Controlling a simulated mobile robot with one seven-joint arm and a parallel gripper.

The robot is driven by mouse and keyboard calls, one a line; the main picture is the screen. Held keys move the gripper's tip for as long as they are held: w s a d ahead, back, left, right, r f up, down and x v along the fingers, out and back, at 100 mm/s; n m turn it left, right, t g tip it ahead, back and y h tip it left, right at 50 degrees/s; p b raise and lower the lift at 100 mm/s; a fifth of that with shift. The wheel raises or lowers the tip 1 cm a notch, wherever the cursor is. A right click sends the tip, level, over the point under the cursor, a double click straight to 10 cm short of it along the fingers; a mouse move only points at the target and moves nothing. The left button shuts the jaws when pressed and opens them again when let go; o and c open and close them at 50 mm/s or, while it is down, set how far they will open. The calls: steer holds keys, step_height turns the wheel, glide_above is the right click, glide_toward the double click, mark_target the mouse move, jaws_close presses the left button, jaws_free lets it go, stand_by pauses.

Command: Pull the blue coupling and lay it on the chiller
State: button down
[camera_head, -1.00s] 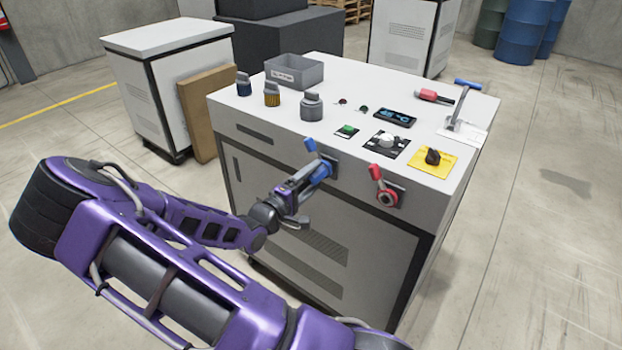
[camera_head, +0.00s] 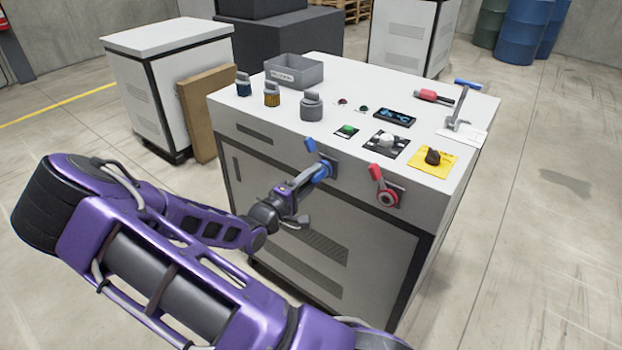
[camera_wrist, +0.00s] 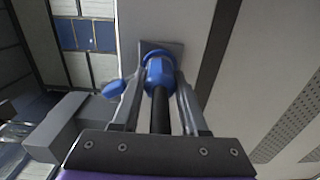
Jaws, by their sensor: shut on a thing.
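The blue coupling (camera_head: 322,171) is on the front face of the chiller (camera_head: 245,105), a grey-white cabinet. In the wrist view the coupling (camera_wrist: 158,72) sits against a grey square plate, with a dark hose running from it toward my wrist. My gripper (camera_head: 310,178) is shut on the coupling, one finger on each side of it; in the wrist view the gripper (camera_wrist: 160,85) reaches up to the plate. A blue lever (camera_head: 311,146) stands just above the coupling. I cannot tell whether the coupling is still seated in its port.
A red coupling with a red lever (camera_head: 384,190) is on the same face, to the right. The chiller top carries a grey bin (camera_head: 294,71), several capped bottles, a green button (camera_head: 347,130), knobs, a red-handled tool (camera_head: 432,95) and a blue-handled lever (camera_head: 466,87). The top's front left is clear.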

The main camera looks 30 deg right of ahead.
steer(key=shift+s+d+r, duration=0.15)
steer(key=shift+p+v, duration=0.5)
steer(key=shift+v, duration=2.4)
